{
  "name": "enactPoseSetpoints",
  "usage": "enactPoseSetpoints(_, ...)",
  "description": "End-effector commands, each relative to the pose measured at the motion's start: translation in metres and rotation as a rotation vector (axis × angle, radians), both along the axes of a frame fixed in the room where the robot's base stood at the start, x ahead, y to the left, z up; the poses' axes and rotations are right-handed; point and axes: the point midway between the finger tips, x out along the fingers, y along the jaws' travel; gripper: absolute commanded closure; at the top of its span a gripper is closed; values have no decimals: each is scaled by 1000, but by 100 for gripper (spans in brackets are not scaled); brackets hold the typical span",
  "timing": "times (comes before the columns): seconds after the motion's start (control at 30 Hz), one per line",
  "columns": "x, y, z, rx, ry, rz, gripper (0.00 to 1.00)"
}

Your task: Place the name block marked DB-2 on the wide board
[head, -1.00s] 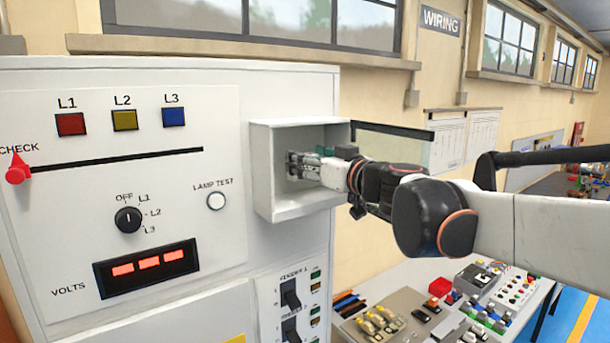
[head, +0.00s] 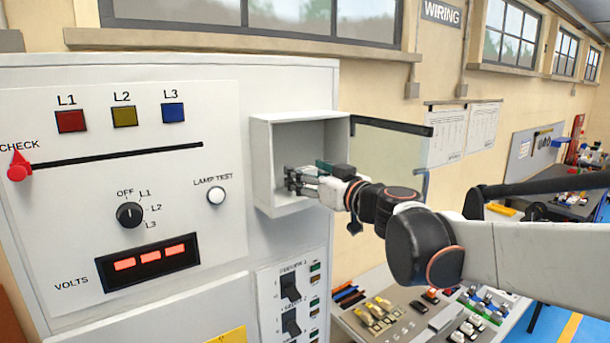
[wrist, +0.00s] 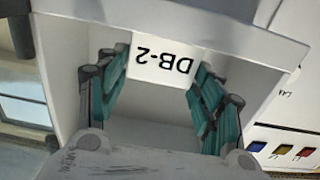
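The name block (wrist: 162,65) is white with black DB-2 lettering, upside down in the wrist view. It lies between the fingertips of my gripper (wrist: 163,85), whose teal-padded fingers stand along its left and right edges. The fingers are well apart; whether both press on the block is not clear. In the head view my gripper (head: 303,181) is inside the open grey-white box (head: 262,165) on the panel's right side. The block cannot be made out in the head view. I cannot identify the wide board in these views.
The box has a clear door (head: 388,152) swung open to the right. The white panel (head: 230,130) carries lamps, a knob and a red CHECK slider (head: 18,168). A bench (head: 400,308) with several components stands low at right.

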Motion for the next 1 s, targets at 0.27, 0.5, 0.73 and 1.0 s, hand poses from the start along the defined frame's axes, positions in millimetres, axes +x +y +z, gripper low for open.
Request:
enactPoseSetpoints(0.27, 0, 0, 1, 0, 0, 0, 22)
enactPoseSetpoints(0.5, 0, 0, 6, 0, 0, 0, 22)
enactPoseSetpoints(0.73, -27, -19, 2, 0, 0, -2, 22)
enactPoseSetpoints(1.0, -67, -46, 3, 0, 0, -3, 22)
